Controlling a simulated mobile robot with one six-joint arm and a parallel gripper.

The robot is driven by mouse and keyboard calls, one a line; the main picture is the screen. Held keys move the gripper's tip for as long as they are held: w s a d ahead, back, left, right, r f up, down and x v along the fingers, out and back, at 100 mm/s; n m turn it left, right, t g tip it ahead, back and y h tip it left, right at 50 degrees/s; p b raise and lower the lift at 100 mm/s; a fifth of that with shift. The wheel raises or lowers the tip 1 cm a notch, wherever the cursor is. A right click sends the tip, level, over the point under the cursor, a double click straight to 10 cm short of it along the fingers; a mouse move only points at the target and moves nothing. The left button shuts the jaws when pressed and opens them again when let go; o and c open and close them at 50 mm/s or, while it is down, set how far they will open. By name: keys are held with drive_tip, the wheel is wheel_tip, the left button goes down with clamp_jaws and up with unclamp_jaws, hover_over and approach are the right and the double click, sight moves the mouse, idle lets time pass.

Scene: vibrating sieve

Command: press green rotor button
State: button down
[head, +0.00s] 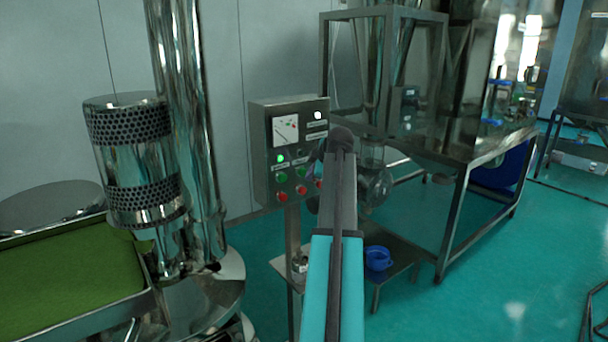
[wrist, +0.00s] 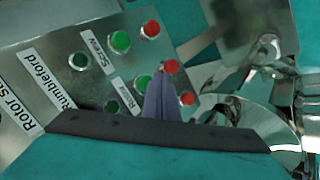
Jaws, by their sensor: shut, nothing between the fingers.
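The green rotor button (wrist: 141,83) is the middle green button on the steel control panel (wrist: 50,55), with a label reading "Rotor" beside it. In the head view I take it to be the second green button (head: 301,172). My gripper (wrist: 160,72) is shut and empty. In the wrist view its tips show just to the right of the rotor button, overlapping the gap toward the middle red button (wrist: 171,66). I cannot tell whether the tips touch the panel. In the head view my arm hides the gripper and the panel's right edge.
A lit green lamp (head: 280,158) shows on the panel. A steel sieve column (head: 135,160) stands left, and a framed steel machine (head: 450,130) right. A blue cup (head: 377,258) sits low.

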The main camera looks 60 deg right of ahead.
drive_tip(key=shift+w+d+b, duration=0.25)
drive_tip(key=shift+w+b, duration=0.05)
drive_tip(key=shift+w, duration=0.65)
idle(1.2)
drive_tip(key=shift+s, duration=0.15)
drive_tip(key=shift+s+a, duration=0.3)
drive_tip(key=shift+s, duration=0.45)
idle(0.4)
drive_tip(key=shift+s+a, duration=0.25)
drive_tip(key=shift+s, duration=0.55)
drive_tip(key=shift+s+a, duration=0.25)
drive_tip(key=shift+s, duration=0.55)
drive_tip(key=shift+s+a, duration=0.25)
drive_tip(key=shift+s, duration=0.55)
